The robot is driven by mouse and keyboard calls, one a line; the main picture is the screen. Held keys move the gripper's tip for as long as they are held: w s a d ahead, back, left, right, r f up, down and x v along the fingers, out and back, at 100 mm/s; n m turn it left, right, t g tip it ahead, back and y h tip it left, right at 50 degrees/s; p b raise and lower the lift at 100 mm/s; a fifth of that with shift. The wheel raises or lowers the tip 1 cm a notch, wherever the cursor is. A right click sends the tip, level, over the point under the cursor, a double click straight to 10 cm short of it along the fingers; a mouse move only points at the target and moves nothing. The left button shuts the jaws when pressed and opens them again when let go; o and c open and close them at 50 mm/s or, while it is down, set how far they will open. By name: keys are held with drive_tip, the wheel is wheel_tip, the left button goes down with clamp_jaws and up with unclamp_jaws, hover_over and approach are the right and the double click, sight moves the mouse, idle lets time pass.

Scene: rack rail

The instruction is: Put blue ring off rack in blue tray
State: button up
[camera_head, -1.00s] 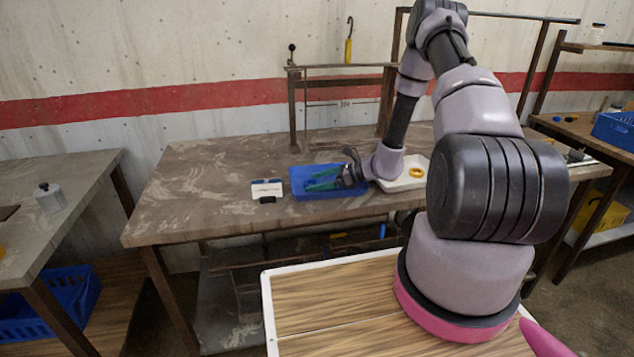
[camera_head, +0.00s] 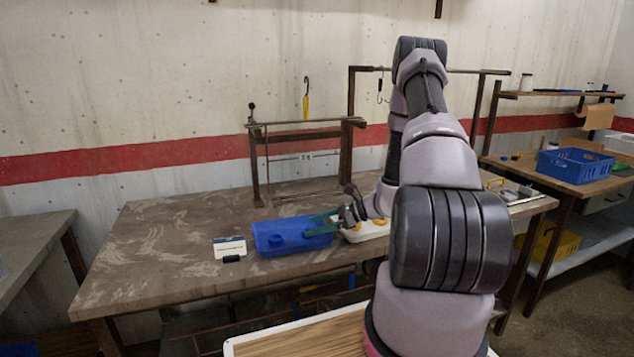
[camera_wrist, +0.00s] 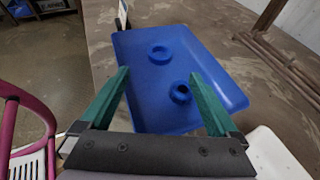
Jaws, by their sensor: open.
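The blue tray (camera_head: 292,246) lies on the brown table, and it fills the middle of the wrist view (camera_wrist: 208,62). Two blue ring-shaped pieces are inside it: one (camera_wrist: 160,54) toward the far side and one (camera_wrist: 181,92) nearer my gripper. One blue piece (camera_head: 275,240) also shows in the head view. My gripper (camera_wrist: 160,90), with green fingers, is open over the tray's right part as seen from the head (camera_head: 321,224). The nearer ring appears between the fingers in the wrist view, but nothing is gripped. The rack (camera_head: 305,132) stands behind the tray, with no blue ring visible on it.
A white tray (camera_head: 374,231) with a yellow ring (camera_head: 356,227) sits right of the blue tray, partly behind my arm. A white card (camera_head: 229,248) and a small black block (camera_head: 231,259) lie to its left. The table's left part is clear.

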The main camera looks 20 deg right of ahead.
drive_tip(key=s+a+r+n+g+h, duration=0.1)
drive_tip(key=s+a+r+n, duration=0.2)
drive_tip(key=r, duration=0.5)
drive_tip(key=s+a+r+n+g+h, duration=0.1)
drive_tip(key=s+r+n+g+h, duration=0.1)
drive_tip(key=r+n, duration=0.35)
drive_tip(key=s+a+r+n+g+h, duration=0.1)
drive_tip(key=s+a+r+n, duration=0.15)
drive_tip(key=r, duration=0.65)
drive_tip(key=s+d+r+n+t+h, duration=0.1)
drive_tip(key=s+r+n+t+h, duration=0.4)
drive_tip(key=s+r, duration=1.1)
drive_tip(key=s+n+h, duration=0.1)
drive_tip(key=n, duration=0.2)
drive_tip(key=shift+s+d+r, duration=0.3)
drive_tip(key=shift+d+r, duration=0.05)
